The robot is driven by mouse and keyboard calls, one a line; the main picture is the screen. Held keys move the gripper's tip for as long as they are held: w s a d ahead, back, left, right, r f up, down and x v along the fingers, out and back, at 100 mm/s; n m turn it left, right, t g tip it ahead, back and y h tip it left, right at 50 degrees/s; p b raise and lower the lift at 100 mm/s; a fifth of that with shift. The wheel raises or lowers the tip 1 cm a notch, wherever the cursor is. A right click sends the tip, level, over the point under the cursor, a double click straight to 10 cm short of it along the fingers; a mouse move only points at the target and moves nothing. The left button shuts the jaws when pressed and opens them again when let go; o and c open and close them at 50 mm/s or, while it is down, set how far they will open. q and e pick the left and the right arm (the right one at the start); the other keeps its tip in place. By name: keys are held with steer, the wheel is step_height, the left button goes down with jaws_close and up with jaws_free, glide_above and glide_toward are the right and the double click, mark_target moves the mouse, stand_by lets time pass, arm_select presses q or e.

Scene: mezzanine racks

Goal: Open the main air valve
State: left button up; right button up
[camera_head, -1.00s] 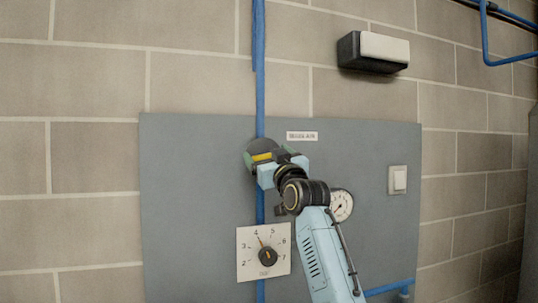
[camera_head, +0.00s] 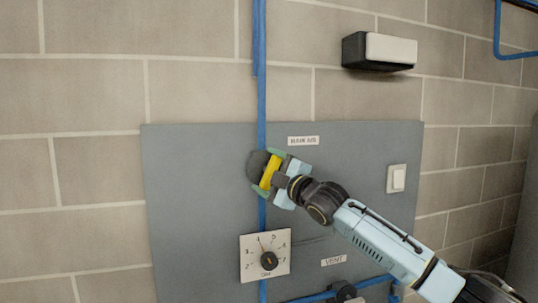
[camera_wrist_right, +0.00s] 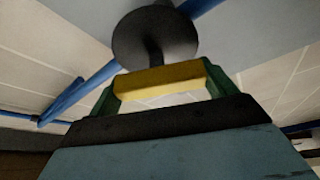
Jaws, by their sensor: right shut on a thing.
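The main air valve has a dark round body (camera_head: 256,165) on the blue vertical pipe, left of a "MAIN AIR" label (camera_head: 303,141). Its yellow handle (camera_head: 269,173) stands steeply, leaning a little right at the top. My right gripper (camera_head: 270,171) is shut on this handle, with a green fingertip at each end. In the right wrist view the yellow handle (camera_wrist_right: 160,77) lies between the green fingers, in front of the dark disc (camera_wrist_right: 155,35). My left gripper is in neither view.
The grey panel (camera_head: 200,230) also carries a numbered dial (camera_head: 268,261) below the valve, a "VENT" label (camera_head: 334,261) with a dark knob (camera_head: 346,291), and a white switch (camera_head: 397,178). A black-and-white box (camera_head: 390,47) is on the wall above.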

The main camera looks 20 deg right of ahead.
steer(key=shift+r+n+g+p, duration=0.1)
steer(key=shift+n+g+p, duration=0.25)
steer(key=shift+n, duration=0.65)
steer(key=shift+f+n+g, duration=0.2)
steer(key=shift+n+g, duration=0.35)
steer(key=shift+n, duration=0.95)
steer(key=shift+a, duration=0.1)
steer(key=o, duration=0.9)
steer(key=shift+c, duration=0.2)
steer(key=b+v, duration=0.3)
steer(key=v, duration=1)
steer(key=shift+s, duration=0.25)
steer(key=shift+r, duration=0.1)
